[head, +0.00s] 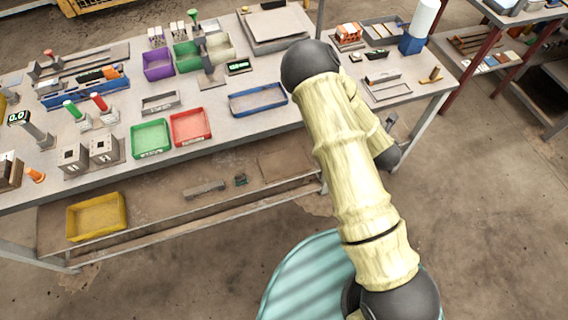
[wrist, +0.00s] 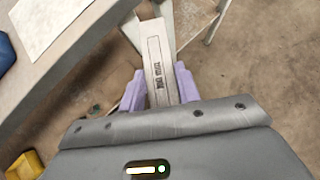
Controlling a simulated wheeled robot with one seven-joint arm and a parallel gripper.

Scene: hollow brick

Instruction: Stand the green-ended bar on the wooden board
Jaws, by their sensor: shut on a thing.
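In the wrist view my gripper (wrist: 160,88) has its two purple fingers shut on a flat grey bar (wrist: 154,50) with dark lettering along its face. The bar points away from the camera, and no green shows on the part in view. Its near end is hidden by the gripper body. The bar is beyond the table's edge, with floor behind it. In the head view my arm hides most of the gripper. A green-topped piece (head: 70,106) stands in a block at the table's left. I cannot pick out the wooden board with certainty.
The table holds a green bin (head: 150,139), a red bin (head: 191,126), a blue tray (head: 258,99) and a purple bin (head: 158,64). A yellow bin (head: 97,216) sits on the lower shelf. A second table (head: 490,62) stands at the right. The floor in front is clear.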

